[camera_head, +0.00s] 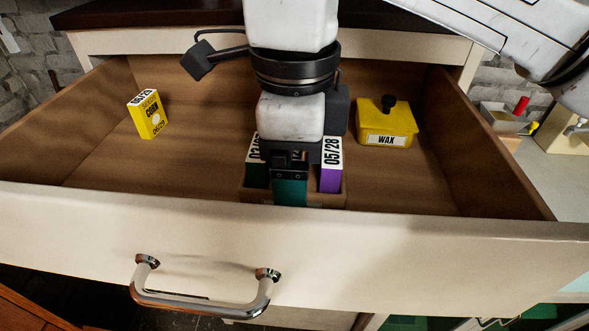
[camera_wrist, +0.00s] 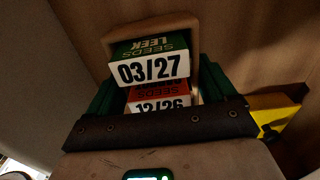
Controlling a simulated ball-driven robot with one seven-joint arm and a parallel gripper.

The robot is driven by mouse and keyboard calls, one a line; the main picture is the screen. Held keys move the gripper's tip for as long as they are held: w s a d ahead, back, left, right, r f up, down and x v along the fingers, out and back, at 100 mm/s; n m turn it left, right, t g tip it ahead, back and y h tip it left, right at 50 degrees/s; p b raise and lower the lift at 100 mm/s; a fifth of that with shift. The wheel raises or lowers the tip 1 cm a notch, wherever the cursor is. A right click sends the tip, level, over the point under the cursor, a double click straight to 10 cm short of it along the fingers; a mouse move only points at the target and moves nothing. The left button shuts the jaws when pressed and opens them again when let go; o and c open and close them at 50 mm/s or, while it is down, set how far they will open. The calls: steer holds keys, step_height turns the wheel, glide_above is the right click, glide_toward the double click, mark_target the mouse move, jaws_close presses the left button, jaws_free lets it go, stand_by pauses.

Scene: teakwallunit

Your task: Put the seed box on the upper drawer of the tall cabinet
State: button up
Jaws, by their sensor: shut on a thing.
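The seed box (camera_head: 256,194) is a small open wooden box holding upright seed packets, with a purple one marked 05/28 at its right end. It is inside the open drawer (camera_head: 350,240), close behind the cream front panel. My gripper (camera_head: 290,185) is over the middle of the box, shut across its width, one green finger on its near side. In the wrist view, the box's wooden end (camera_wrist: 150,32) and packets marked 03/27 and 12/26 show between the fingers. The drawer front hides the box's underside, so I cannot tell whether it touches the drawer floor.
A yellow corn seed packet (camera_head: 148,114) stands at the drawer's left. A yellow wax tin (camera_head: 386,124) with a black knob is at the right. Wooden side walls and the cabinet top (camera_head: 160,12) bound the space. Bare floor lies between the packet and the box.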

steer(key=shift+f, duration=0.45)
steer(key=shift+f, duration=0.15)
steer(key=o, duration=1.4)
step_height(320, 180, up, 12)
steer(key=shift+r+b, duration=0.15)
steer(key=shift+b, duration=0.4)
